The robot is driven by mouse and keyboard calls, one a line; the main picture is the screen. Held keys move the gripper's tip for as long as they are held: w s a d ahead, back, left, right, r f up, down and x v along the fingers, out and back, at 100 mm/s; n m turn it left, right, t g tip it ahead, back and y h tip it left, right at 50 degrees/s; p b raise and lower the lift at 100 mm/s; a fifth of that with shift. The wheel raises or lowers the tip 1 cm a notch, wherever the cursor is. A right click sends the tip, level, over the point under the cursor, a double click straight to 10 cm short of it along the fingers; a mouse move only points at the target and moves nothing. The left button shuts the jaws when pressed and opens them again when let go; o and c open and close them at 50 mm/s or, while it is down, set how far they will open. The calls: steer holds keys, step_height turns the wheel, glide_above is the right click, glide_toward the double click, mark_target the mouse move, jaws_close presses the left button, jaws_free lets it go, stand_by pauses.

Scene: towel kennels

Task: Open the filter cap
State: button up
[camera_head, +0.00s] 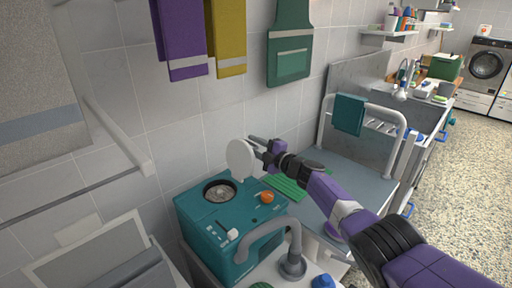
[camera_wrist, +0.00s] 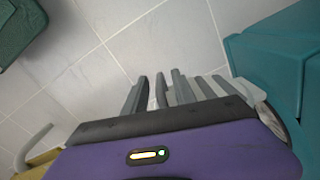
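The teal machine (camera_head: 205,225) stands on the counter with a round dark opening (camera_head: 220,191) in its top. The pale round filter cap (camera_head: 240,159) stands upright, tilted up behind the right side of the opening, so the opening is uncovered. My gripper (camera_head: 257,145) is just right of the cap, at its upper edge; I cannot tell whether they touch. In the wrist view, my grey fingers (camera_wrist: 175,92) point at the tiled wall, with the machine (camera_wrist: 275,62) at right. Overlapping grey parts hide the finger gap.
An orange knob (camera_head: 267,197) sits on the machine's top. A grey curved pipe (camera_head: 293,245) rises in front. A green ribbed mat (camera_head: 287,187) lies behind. Purple (camera_head: 181,40) and yellow (camera_head: 228,35) towels and a green apron (camera_head: 290,45) hang above.

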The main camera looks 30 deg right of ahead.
steer(key=shift+s+d+r+p, duration=0.15)
steer(key=shift+s+d+p, duration=0.15)
steer(key=shift+s+p, duration=0.3)
steer(key=p+v, duration=0.3)
steer(key=v, duration=0.3)
steer(key=shift+s+p, duration=0.2)
steer(key=shift+p, duration=0.15)
